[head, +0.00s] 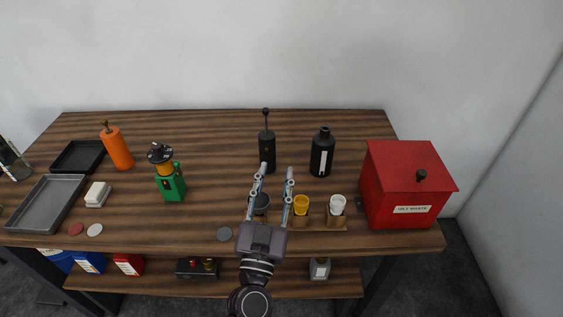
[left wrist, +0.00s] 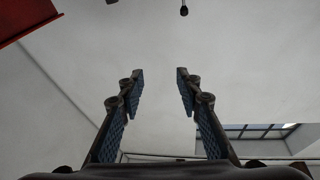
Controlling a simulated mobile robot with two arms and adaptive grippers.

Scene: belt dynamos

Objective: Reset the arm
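My left gripper (head: 277,170) is open and empty. It reaches in from the bottom middle of the head view, over the front part of the table, with its fingers spread. In the left wrist view the two fingers (left wrist: 160,78) stand apart with nothing between them. In the head view the fingers overlap a dark cup (head: 261,203) in a wooden holder (head: 320,224), partly hiding them. A black cylinder with a knobbed rod (head: 267,148) stands just beyond the fingertips. I cannot tell the gripper's height above the table. My right gripper is not in view.
A yellow cup (head: 301,205), a white cup (head: 337,204), a black bottle (head: 322,153) and a red box (head: 409,185) stand right. A green device (head: 171,186), an orange bottle (head: 117,149) and trays (head: 46,202) stand left. A grey disc (head: 224,234) lies near the front edge.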

